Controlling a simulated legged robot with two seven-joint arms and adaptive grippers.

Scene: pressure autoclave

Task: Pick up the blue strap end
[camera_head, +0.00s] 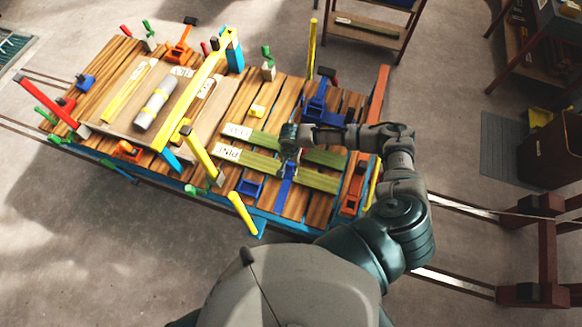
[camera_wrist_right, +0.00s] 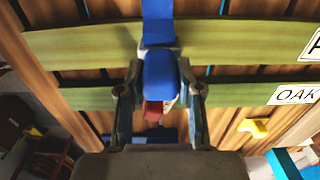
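The blue strap (camera_head: 287,182) runs across the green boards near the right part of the bench in the head view. In the right wrist view its blue strap end (camera_wrist_right: 160,78) rises toward the camera, with a small red part (camera_wrist_right: 154,110) just below it. My right gripper (camera_head: 290,148) is over the boards, above the strap. In the right wrist view the gripper (camera_wrist_right: 160,90) has its two fingers apart, one on each side of the strap end. Narrow gaps seem to show; firm contact is not clear. My left gripper is not in view.

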